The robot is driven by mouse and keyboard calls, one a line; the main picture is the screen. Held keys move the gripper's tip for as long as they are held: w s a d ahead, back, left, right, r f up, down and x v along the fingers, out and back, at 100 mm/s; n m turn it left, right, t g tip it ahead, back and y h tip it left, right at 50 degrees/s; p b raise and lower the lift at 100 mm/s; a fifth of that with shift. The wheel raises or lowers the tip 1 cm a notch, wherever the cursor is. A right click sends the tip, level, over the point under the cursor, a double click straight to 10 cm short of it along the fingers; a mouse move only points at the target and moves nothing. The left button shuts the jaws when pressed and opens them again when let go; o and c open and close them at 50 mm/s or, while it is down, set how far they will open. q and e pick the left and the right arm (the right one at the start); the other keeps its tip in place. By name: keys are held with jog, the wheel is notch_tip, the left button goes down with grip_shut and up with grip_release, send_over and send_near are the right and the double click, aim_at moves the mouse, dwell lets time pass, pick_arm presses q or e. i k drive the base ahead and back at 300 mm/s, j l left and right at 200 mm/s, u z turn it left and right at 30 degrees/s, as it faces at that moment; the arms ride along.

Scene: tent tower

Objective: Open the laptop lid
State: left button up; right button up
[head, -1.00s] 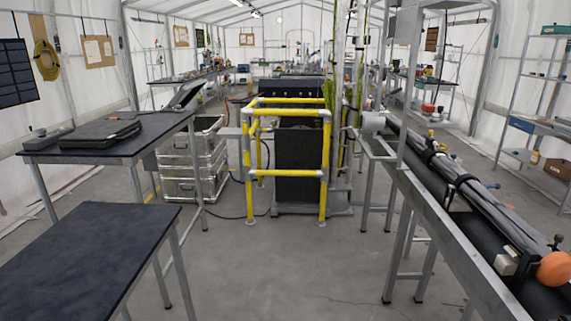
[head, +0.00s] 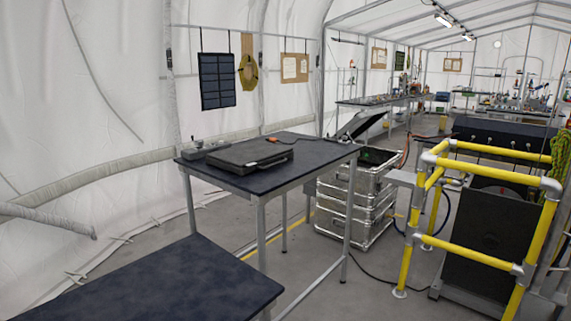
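The laptop (head: 250,154) appears as a flat, dark, closed case lying on a dark-topped metal table (head: 322,147) in the head view, left of the middle. Its lid looks flat and down. Neither of my grippers is in view.
A nearer dark table (head: 150,283) fills the lower left. A small grey device (head: 198,151) sits left of the laptop. Stacked metal crates (head: 350,197) stand right of its table. A yellow railing (head: 480,256) stands at the right. Grey floor lies between.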

aim_at(249, 155)
jog(key=i+l+u, duration=0.2)
jog(key=u, duration=0.35)
jog(key=i+l+u, duration=0.4)
jog(key=l+u, duration=0.2)
jog(key=i+l+u, duration=0.15)
jog(key=l+u, duration=0.15)
jog(key=l, duration=0.15)
